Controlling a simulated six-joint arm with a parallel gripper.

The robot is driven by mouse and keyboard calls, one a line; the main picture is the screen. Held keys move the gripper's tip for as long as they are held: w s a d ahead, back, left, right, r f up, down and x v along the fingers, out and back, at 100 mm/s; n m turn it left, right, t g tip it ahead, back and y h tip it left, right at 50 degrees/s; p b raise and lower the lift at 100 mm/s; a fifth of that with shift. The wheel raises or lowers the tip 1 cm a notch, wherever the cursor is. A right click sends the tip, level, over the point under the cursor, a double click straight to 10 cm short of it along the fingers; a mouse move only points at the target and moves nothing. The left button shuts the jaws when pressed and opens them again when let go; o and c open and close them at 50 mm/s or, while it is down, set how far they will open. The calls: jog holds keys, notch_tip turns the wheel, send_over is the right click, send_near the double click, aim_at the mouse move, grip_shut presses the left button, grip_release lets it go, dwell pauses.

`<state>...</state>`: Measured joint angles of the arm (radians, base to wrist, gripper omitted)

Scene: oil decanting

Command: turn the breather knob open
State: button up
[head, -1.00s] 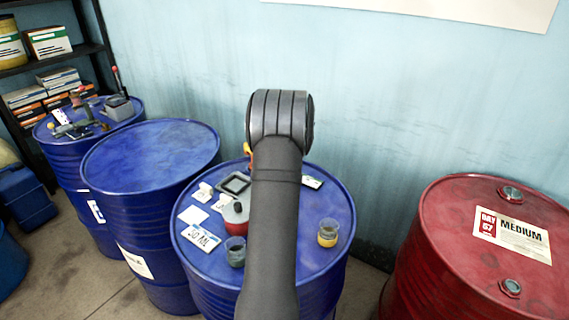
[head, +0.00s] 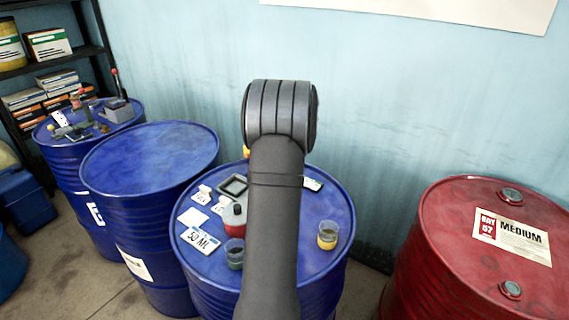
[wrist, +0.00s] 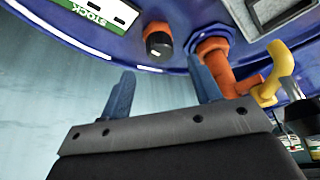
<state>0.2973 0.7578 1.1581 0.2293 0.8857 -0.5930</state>
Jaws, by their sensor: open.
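In the wrist view, a short orange knob with a dark end (wrist: 158,41), which looks like the breather knob, sticks out of a blue drum (wrist: 60,38). My gripper (wrist: 161,86) is open and empty. Its two blue-grey fingers point toward the drum, and the knob shows just beyond the gap between their tips, apart from them. Right of it, an orange pipe tap (wrist: 222,70) with a yellow lever (wrist: 276,72) leaves the drum, close to the right fingertip. In the head view my arm hides the gripper and the knob.
A second blue drum (head: 150,160) stands left, a red drum (head: 450,260) right. A wall is behind.

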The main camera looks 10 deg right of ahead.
jog(key=v, duration=1.1)
jog(key=shift+r, duration=0.15)
jog(key=x, duration=1.7)
jog(key=shift+f, duration=0.25)
